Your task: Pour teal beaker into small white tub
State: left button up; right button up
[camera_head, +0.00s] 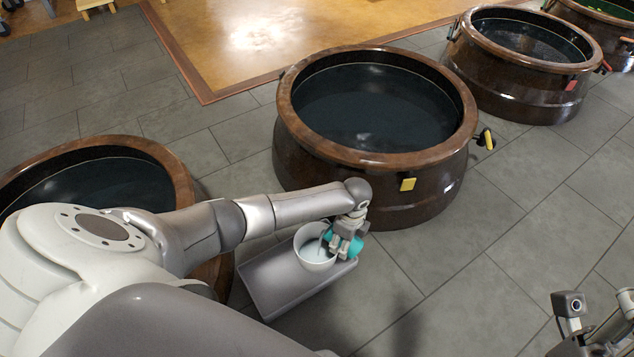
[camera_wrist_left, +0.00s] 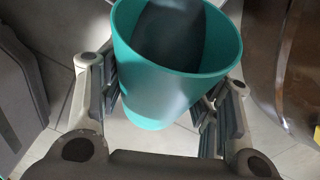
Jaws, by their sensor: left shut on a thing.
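My left gripper (camera_head: 347,234) is shut on the teal beaker (camera_head: 345,247), right beside the small white tub (camera_head: 313,262). In the left wrist view the teal beaker (camera_wrist_left: 165,88) sits between both fingers, its wide mouth showing and a dark grey patch inside. The beaker appears tilted towards the tub, its mouth near the tub's right rim. The tub stands upright and shows a greyish surface inside. A thin pale streak shows at its mouth; I cannot tell whether it is a stream. My right gripper (camera_head: 594,330) is partly in view at the lower right corner, its fingers unclear.
The tub stands on a grey slab (camera_head: 275,283). The tiled floor (camera_head: 470,260) at right is clear.

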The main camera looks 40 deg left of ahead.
pick_arm(q)
jog(key=shift+h, duration=0.3)
jog(key=shift+a+h, duration=0.1)
jog(key=shift+h, duration=0.4)
jog(key=shift+a+f+h+b, duration=0.15)
jog(key=shift+h+b, duration=0.35)
jog(key=shift+h, duration=0.1)
jog(key=shift+a+f+h+b, duration=0.1)
jog(key=shift+f+h+b, duration=0.05)
jog(key=shift+h+b, duration=0.35)
